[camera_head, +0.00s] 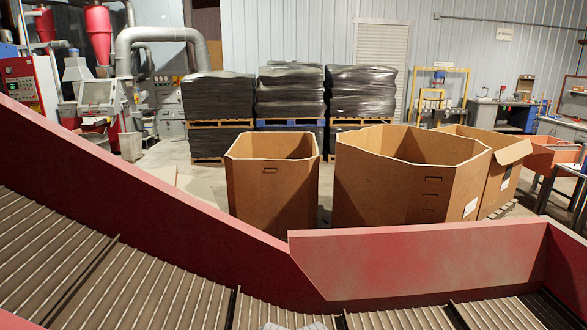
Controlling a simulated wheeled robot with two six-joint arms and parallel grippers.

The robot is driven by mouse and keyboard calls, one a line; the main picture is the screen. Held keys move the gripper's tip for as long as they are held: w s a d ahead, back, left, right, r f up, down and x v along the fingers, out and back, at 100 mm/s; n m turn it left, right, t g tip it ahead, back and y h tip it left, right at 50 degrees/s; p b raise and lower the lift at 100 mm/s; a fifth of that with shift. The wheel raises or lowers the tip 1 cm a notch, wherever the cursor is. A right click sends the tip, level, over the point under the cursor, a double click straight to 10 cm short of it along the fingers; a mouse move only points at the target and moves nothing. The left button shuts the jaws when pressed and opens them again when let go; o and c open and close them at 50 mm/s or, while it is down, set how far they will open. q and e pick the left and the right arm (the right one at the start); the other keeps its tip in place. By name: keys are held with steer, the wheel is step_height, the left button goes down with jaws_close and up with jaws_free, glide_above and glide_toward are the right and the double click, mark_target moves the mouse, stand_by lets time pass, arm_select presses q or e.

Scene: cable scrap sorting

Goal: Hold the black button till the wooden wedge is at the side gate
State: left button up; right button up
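I see a ribbed conveyor belt (110,275) running between red side walls (130,185). A paler, scuffed red panel (420,262) stands in the far wall at the right; I cannot tell whether it is the side gate. No wooden wedge shows on the visible part of the belt. No black button is in view. Neither gripper can be made out. A small pale grey shape at the bottom edge, near the middle, is cut off and too little of it shows to name.
Beyond the wall stand large open cardboard boxes, one at the middle (270,195) and a wider one (400,190) to its right. Black-wrapped pallet stacks (290,92) are behind them. Machinery (98,95) stands at the back left, workbenches (500,112) at the back right.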

jaws_close()
stand_by(0.4)
stand_by(1.4)
